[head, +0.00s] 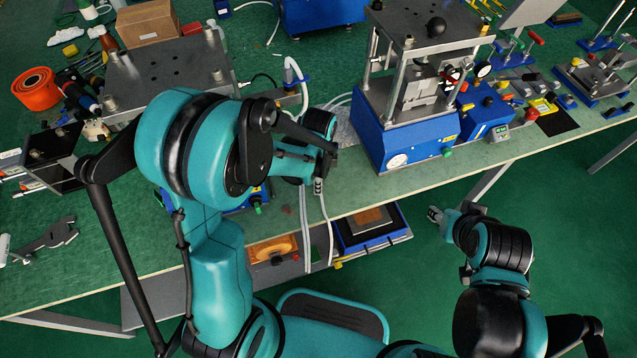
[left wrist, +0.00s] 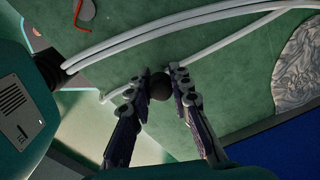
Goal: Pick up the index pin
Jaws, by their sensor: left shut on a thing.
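My left gripper (left wrist: 159,76) shows in the left wrist view with its two fingers on either side of a dark round knob (left wrist: 160,88). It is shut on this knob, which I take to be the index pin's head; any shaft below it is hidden. In the head view my left arm's wrist hangs over the front edge of the bench, and the pin cannot be made out there. My right gripper (head: 436,214) is small and empty-looking in the head view, off the front of the bench; its opening is unclear.
A blue-based press (head: 398,140) with a black ball on top stands right of my left wrist. White hoses (left wrist: 150,40) cross close to the left gripper. A steel plate fixture (head: 165,70) is at the left. Below the bench are trays (head: 372,238).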

